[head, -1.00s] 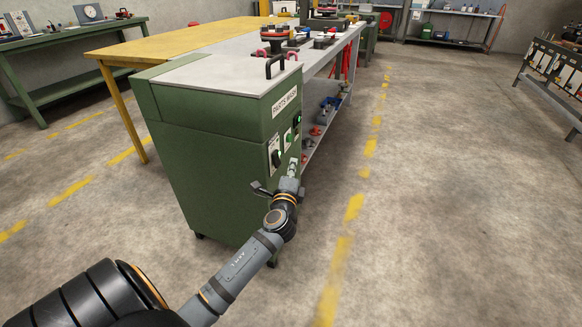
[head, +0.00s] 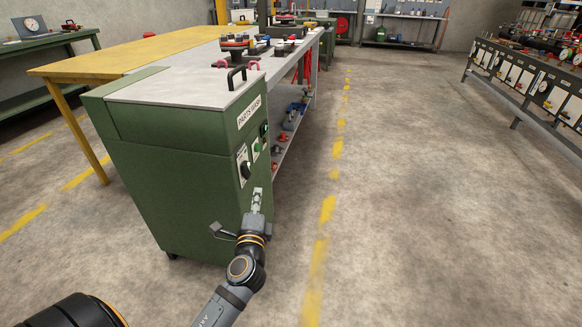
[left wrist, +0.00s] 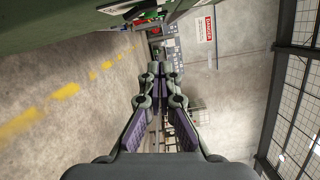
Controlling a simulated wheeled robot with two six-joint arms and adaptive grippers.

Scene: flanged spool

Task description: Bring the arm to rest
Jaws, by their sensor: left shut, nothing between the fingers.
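My left gripper (head: 257,194) is in front of the control side of the green parts washer (head: 175,180) in the head view, just below its switches. Its fingers are shut with nothing between them. In the left wrist view the gripper (left wrist: 164,75) points along the aisle, with the closed fingers in the middle of the picture. A green edge of a bench or cabinet (left wrist: 60,35) lies at the top left there. I cannot tell whether the gripper touches the cabinet; a gap seems to show. My right gripper is not in view.
A black rotary switch (head: 244,169) and a green button (head: 256,147) are on the washer's panel. A grey worktop with a yellow table (head: 75,66) stands beyond it. Open concrete floor (head: 400,200) lies to the right, with a bench (head: 540,95) at the far right.

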